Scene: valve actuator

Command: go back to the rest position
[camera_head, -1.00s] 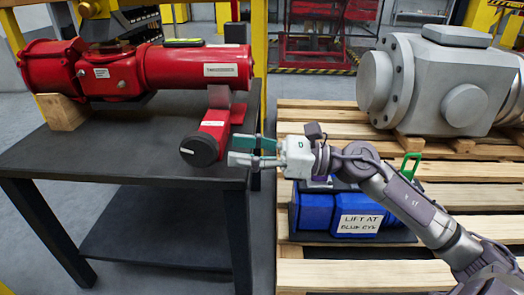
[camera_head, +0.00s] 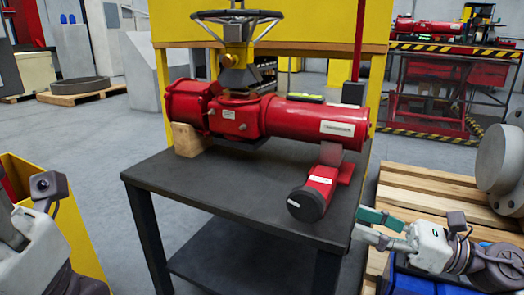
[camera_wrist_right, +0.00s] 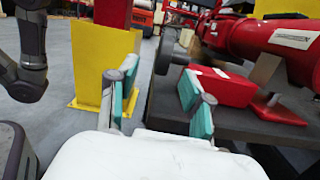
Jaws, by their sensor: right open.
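My right gripper (camera_head: 362,226) is at the lower right of the head view, to the right of the table edge and the red actuator's lower black-capped cylinder (camera_head: 318,190). Its teal-padded fingers are spread and empty; they also show in the right wrist view (camera_wrist_right: 157,95), apart, with the red part (camera_wrist_right: 222,87) behind the right finger. Part of my left arm's end (camera_head: 40,240) shows at the lower left edge; its fingers cannot be made out. The red valve actuator (camera_head: 280,118) lies on the dark table (camera_head: 190,185), propped by a wooden block (camera_head: 187,140).
A wooden pallet (camera_head: 425,190) with a grey flanged body (camera_head: 503,165) and a blue part (camera_head: 410,284) is at the right. A yellow bin (camera_head: 80,240) stands by my left arm. A yellow post (camera_wrist_right: 103,60) shows in the wrist view. Floor left of the table is open.

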